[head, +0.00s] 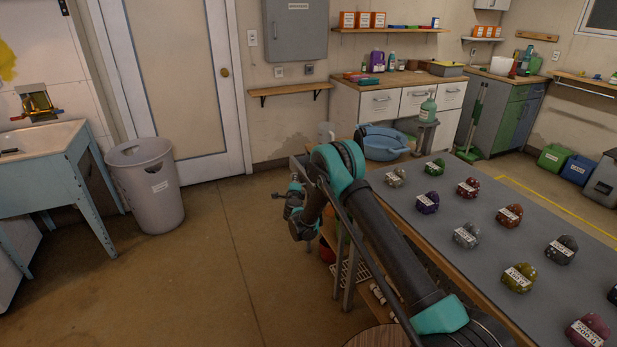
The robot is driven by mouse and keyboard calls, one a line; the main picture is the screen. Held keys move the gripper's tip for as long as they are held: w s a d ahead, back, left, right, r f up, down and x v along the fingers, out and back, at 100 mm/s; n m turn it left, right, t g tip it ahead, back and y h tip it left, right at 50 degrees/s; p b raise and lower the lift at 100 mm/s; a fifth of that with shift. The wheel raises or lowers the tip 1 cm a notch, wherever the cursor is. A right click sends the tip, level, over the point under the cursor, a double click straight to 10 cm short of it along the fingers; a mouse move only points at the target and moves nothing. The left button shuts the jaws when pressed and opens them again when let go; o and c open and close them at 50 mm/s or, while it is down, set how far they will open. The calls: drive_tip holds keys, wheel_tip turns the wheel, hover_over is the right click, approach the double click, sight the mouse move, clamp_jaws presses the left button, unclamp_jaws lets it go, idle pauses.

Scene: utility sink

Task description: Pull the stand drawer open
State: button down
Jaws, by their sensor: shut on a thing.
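A wooden front piece (328,232) shows beside my wrist. I cannot tell how far any drawer there is out. My arm bends over the bench corner and reaches down to my gripper (300,222), a dark and teal shape left of the stand. It is shut at the stand drawer's side. The fingertips and the handle are hidden.
The workbench top (450,205) carries several coloured labelled lumps. A blue basin (383,145) stands behind its far end. A grey bin (147,185) and a sink (40,145) are at left. The floor (220,270) between is clear.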

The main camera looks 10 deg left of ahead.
drive_tip(key=s+a, duration=0.4)
drive_tip(key=a, duration=0.3)
drive_tip(key=shift+s, duration=0.4)
drive_tip(key=c, duration=1.6)
unclamp_jaws()
drive_tip(key=shift+o, duration=0.2)
drive_tip(key=shift+s, duration=0.1)
drive_tip(key=f+v, duration=0.1)
drive_tip(key=v, duration=1)
drive_tip(key=shift+s+r, duration=0.4)
drive_tip(key=shift+r, duration=0.05)
